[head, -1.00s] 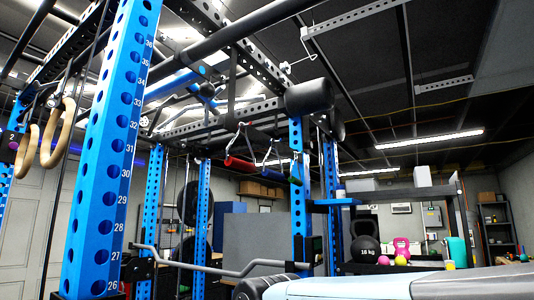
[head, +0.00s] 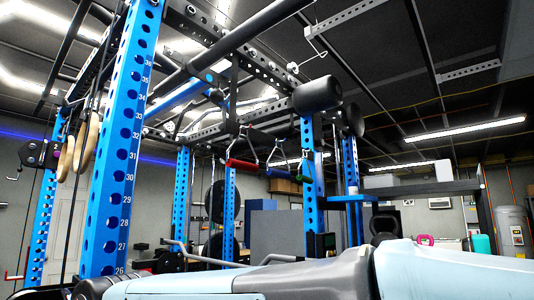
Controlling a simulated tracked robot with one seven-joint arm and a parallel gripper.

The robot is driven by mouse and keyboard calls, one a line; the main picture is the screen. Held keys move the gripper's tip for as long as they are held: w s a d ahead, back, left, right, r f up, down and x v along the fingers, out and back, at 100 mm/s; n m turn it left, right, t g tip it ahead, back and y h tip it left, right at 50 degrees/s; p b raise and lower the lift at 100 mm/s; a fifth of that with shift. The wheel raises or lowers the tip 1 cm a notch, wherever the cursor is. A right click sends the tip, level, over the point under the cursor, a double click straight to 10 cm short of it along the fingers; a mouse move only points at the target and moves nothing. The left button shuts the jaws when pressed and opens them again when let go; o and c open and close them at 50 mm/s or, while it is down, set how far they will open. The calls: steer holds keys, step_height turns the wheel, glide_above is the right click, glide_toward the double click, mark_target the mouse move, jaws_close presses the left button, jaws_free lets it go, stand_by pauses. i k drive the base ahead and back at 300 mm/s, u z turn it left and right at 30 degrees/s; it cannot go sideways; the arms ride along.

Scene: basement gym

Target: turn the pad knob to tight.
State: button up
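I cannot make out a pad knob or its marking. A black cylindrical pad (head: 317,94) sits high on the blue rack (head: 112,180), at the upper middle of the head view. A second dark rounded pad (head: 353,119) shows just behind it to the right. My pale blue and grey arm lies across the bottom of the view, well below the pads. My gripper is out of view, so what it holds, if anything, is hidden.
Red and blue handles (head: 245,164) hang inside the rack. A bent grey bar (head: 205,255) lies low behind my arm. A dark kettlebell (head: 386,224) and a pink one (head: 425,240) stand at the right. Wooden rings (head: 80,150) hang at the left.

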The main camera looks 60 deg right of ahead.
mark_target(322, 142)
steer(key=u, duration=0.7)
steer(key=k, duration=1.6)
steer(key=z, duration=2.15)
steer(key=i, duration=1.05)
steer(key=z, duration=0.05)
